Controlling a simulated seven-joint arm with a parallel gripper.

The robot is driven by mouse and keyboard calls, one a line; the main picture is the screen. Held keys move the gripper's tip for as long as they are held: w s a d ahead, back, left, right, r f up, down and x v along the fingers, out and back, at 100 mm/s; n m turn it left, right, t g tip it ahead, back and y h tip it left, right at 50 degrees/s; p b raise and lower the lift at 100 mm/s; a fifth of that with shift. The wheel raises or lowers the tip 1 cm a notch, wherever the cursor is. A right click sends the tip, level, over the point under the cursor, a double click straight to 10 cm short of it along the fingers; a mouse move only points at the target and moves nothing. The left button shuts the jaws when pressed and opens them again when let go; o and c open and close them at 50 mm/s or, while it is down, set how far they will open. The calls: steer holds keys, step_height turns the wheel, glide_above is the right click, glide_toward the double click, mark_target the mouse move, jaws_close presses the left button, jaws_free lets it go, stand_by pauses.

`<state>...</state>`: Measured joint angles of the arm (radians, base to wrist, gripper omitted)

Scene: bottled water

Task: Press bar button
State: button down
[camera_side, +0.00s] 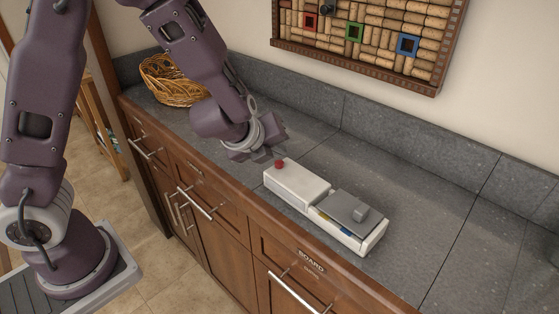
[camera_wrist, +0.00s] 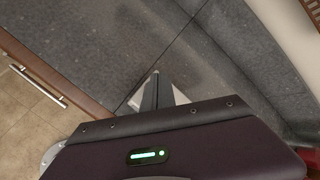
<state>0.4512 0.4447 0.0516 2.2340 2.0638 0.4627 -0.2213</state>
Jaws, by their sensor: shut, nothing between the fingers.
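A long white box (camera_side: 297,184) lies on the grey countertop, with a small red button (camera_side: 279,163) on top of its far-left end. The right part of the box has a grey lid (camera_side: 346,207) with a raised square knob, and blue and yellow bits show beneath its edge. My gripper (camera_side: 279,152) is shut and empty, just behind and close above the red button in the side view; I cannot tell if it touches. In the wrist view my gripper's fingers (camera_wrist: 156,88) hide the button, and pale parts of the box (camera_wrist: 180,97) show beside them.
A wicker basket (camera_side: 172,80) stands at the countertop's far left. A framed cork board (camera_side: 375,35) with coloured squares hangs on the wall. Wooden cabinets (camera_side: 215,218) with bar handles run below the front edge. The countertop (camera_side: 430,190) is clear to the right.

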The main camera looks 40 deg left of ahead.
stand_by(0.4)
steer(key=shift+f, duration=0.45)
steer(key=shift+f, duration=0.35)
stand_by(0.4)
steer(key=shift+r, duration=0.85)
